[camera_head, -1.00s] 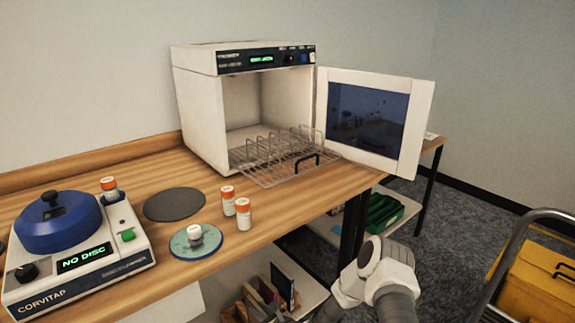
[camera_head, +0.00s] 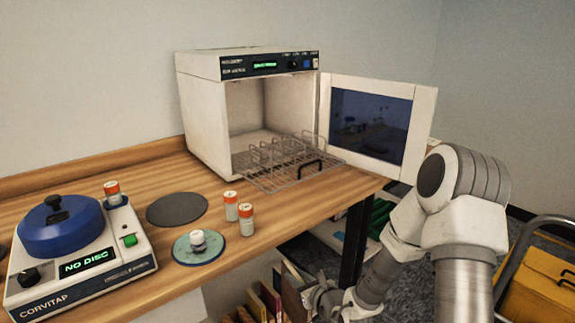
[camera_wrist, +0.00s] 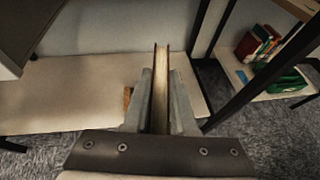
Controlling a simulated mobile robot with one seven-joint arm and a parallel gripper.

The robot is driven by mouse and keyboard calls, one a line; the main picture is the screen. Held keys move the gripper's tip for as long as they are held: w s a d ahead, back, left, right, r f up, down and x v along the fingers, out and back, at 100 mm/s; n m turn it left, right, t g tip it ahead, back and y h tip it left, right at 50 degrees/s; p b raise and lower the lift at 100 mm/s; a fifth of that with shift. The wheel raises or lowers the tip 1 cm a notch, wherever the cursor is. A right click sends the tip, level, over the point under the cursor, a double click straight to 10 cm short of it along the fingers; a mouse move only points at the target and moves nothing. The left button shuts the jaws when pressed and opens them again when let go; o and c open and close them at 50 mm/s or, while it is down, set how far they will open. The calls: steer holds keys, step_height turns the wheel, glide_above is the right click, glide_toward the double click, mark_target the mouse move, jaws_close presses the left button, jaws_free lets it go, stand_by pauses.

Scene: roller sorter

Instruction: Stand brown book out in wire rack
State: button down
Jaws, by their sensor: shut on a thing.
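My gripper (camera_wrist: 161,100) is shut on the brown book (camera_wrist: 160,85), which stands upright between the fingers, its pale page edge and thin brown covers showing in the wrist view. In the head view my gripper (camera_head: 324,298) is low, below the bench's front edge, with the book (camera_head: 293,293) just left of it and partly hidden. The wire rack (camera_head: 272,181), with upright wire dividers and a black handle, extends from the open white cabinet (camera_head: 203,125) on the bench. No books show in the rack.
The cabinet door (camera_head: 425,110) is swung open to the right. Orange-capped bottles (camera_head: 247,218), a disc (camera_head: 202,255) and a blue-lidded machine (camera_head: 60,228) occupy the bench. Several books (camera_head: 258,307) are below the bench edge. A yellow case (camera_head: 538,283) is at right.

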steer(key=s+d+r, duration=0.1)
steer(key=d+r, duration=0.2)
steer(key=r, duration=0.4)
steer(key=s+d+r+m+h, duration=0.1)
steer(key=s+d+r, duration=0.1)
steer(key=r, duration=0.5)
steer(key=shift+d+t, duration=0.3)
steer(key=shift+d, duration=0.4)
steer(key=shift+r, duration=0.1)
